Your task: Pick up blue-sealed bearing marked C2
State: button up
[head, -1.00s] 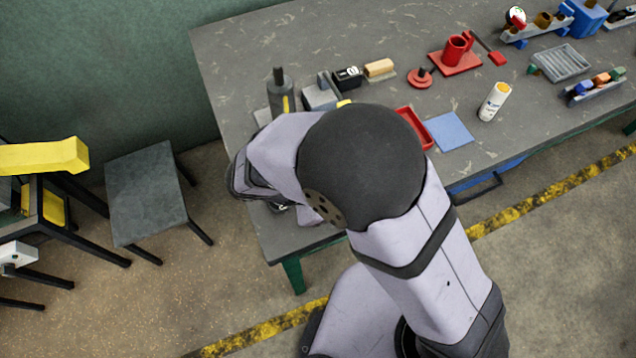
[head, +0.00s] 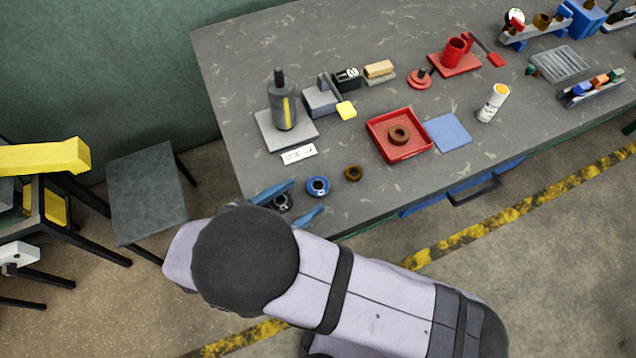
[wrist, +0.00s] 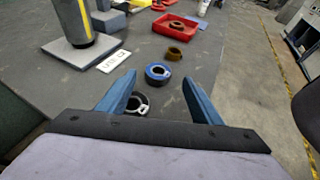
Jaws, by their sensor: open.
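The blue-sealed bearing (head: 318,186) lies flat near the front left of the table; any C2 mark on it is too small to read. In the wrist view the blue bearing (wrist: 157,73) shows ahead, between the fingertips as seen. My gripper (head: 307,195) is open, with its blue fingers pointing toward it; the height between them is hard to tell. A dark-sealed bearing (head: 281,202) shows between the fingers, closer to the palm, and also in the wrist view (wrist: 138,106). A brown-sealed bearing (head: 353,173) lies beyond the blue one.
A red tray (head: 374,127) holds another brown ring. A grey press-like tool (head: 283,105) stands on a plate at the left, with a white label card (head: 299,154) before it. A blue mat (head: 460,128) and white can (head: 493,102) are farther right. The table's front edge is close.

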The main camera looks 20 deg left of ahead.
aim_at(322, 183)
jog(key=shift+p+x, duration=1.05)
jog(key=shift+x, duration=1)
jog(key=shift+w+d+f, duration=0.1)
jog(key=shift+w+f, duration=0.25)
jog(key=shift+w, duration=0.25)
jog(key=c, duration=1.2)
